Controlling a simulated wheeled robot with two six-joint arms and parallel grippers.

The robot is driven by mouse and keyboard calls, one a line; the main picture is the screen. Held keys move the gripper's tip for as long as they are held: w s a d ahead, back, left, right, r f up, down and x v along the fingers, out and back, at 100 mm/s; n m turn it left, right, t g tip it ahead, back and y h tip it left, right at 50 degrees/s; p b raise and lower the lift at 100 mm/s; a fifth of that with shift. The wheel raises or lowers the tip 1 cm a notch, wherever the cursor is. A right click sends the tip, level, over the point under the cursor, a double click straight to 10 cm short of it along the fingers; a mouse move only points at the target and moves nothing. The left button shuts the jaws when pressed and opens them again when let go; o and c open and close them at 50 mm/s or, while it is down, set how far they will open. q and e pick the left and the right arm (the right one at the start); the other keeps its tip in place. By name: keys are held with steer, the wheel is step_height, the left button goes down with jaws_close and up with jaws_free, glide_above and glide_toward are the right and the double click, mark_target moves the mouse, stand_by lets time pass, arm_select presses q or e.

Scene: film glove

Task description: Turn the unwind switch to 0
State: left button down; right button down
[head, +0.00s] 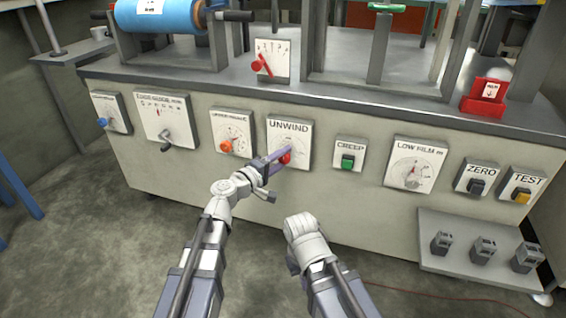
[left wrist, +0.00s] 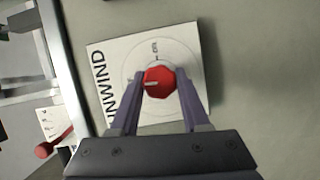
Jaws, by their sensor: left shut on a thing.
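The unwind switch is a red knob (head: 286,158) on a white plate labelled UNWIND (head: 290,130) on the front of the machine. In the left wrist view the red knob (left wrist: 160,83) has a pale pointer line, and its plate (left wrist: 108,60) appears turned sideways. My left gripper (head: 277,160) is shut on the red knob, with one finger on each side of it. The dial marks are partly hidden and too small to read surely. My right arm (head: 305,240) is low in front of the machine; its fingers do not show.
An orange knob plate (head: 232,131) is left of the unwind plate and a green CREEP button (head: 348,161) is right of it. A red lever (head: 262,64) stands above on the machine's top edge. A grey shelf with small boxes (head: 483,250) juts out at lower right.

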arm_select(q)
steer(key=shift+f+n+b, duration=0.1)
steer(key=shift+n+b, duration=0.2)
steer(key=shift+n, duration=0.2)
stand_by(0.3)
steer(key=shift+c, duration=1.9)
jaws_free()
steer(key=v, duration=0.8)
steer(key=shift+d+f, duration=0.1)
steer(key=shift+f, duration=0.05)
